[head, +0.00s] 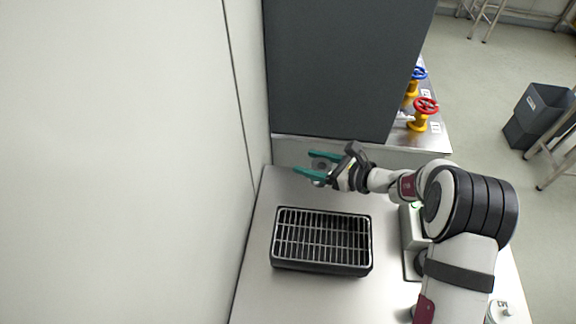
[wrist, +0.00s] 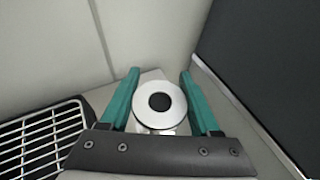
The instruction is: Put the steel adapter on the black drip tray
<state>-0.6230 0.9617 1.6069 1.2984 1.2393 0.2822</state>
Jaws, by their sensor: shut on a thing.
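My gripper (head: 314,164) has teal fingers and is at the back of the bench, beyond the drip tray. The steel adapter (head: 319,166) is between its fingers, partly hidden by them. In the wrist view the adapter (wrist: 177,97) shows as a shiny round flange with a dark hole, between the teal fingers (wrist: 160,88). My gripper is shut on it. The black drip tray (head: 320,268) with its metal grate lies on the bench, nearer than my gripper, and the grate is empty. The tray (wrist: 84,104) also shows at the left of the wrist view.
A pale wall (head: 130,160) runs along the left of the bench (head: 255,270). A dark grey cabinet (head: 345,70) stands behind my gripper. Red (head: 426,106) and blue (head: 419,73) valve wheels are at the back right. The bench between gripper and tray is clear.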

